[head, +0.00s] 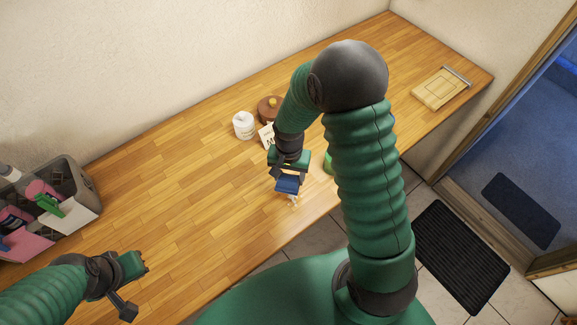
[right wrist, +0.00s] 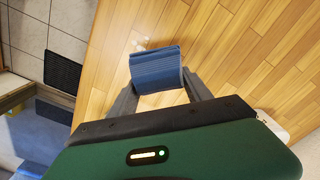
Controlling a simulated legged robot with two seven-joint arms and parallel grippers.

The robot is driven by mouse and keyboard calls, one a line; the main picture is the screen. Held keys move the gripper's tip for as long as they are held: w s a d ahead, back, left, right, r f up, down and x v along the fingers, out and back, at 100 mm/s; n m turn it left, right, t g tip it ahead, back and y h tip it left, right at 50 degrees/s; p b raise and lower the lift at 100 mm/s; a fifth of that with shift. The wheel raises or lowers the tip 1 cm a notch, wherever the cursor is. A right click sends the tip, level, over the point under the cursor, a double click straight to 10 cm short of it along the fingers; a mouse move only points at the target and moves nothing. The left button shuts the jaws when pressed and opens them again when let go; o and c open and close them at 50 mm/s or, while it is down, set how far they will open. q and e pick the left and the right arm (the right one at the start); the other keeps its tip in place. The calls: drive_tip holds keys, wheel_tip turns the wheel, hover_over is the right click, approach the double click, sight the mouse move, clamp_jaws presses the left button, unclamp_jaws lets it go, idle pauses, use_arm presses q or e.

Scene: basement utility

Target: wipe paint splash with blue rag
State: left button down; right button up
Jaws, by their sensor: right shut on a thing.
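The blue rag (head: 287,185) is a folded cloth between the fingers of my right gripper (head: 288,174), near the front edge of the wooden counter. In the right wrist view the rag (right wrist: 156,69) sits between both fingertips, and my right gripper (right wrist: 158,88) is shut on it. A small pale patch (head: 293,200), perhaps the paint splash, shows on the counter just in front of the rag. The rag may cover part of it, and whether they touch is unclear. My left gripper (head: 137,285) hangs at the lower left, away from the rag; its jaw opening is not clear.
A white jar (head: 244,126), a brown pot (head: 268,107) and a pale card (head: 266,136) stand behind the right gripper. A green object (head: 328,163) is partly hidden by my arm. A grey crate (head: 86,186) is at left, a wooden board (head: 438,91) at right. The middle-left counter is clear.

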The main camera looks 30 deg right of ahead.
drive_tip(key=shift+r+p, duration=0.3)
drive_tip(key=shift+r, duration=0.4)
drive_tip(key=shift+w+r+p, duration=0.1)
drive_tip(key=shift+r+p, duration=0.2)
drive_tip(key=shift+p, duration=0.05)
drive_tip(key=shift+w+d+r+p, duration=0.2)
drive_tip(key=shift+d+r+p, duration=0.1)
drive_tip(key=shift+r+p, duration=0.3)
drive_tip(key=shift+s, duration=0.1)
drive_tip(key=shift+s, duration=0.1)
drive_tip(key=shift+a, duration=0.2)
